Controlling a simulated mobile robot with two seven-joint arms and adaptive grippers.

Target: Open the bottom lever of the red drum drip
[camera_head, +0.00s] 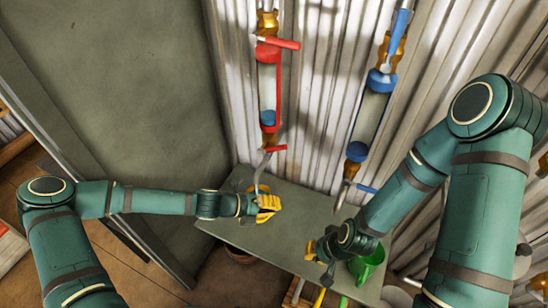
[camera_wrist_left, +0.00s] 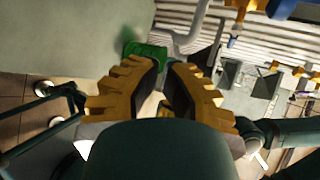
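A blue drum drip (camera_head: 373,110) with blue levers hangs to the right. A grey-green table (camera_head: 285,235) lies below both. A green can (camera_head: 368,262) stands near my right gripper. A green object (camera_wrist_left: 147,52) shows beyond my left fingertips. A dark panel (camera_head: 120,80) fills the left.

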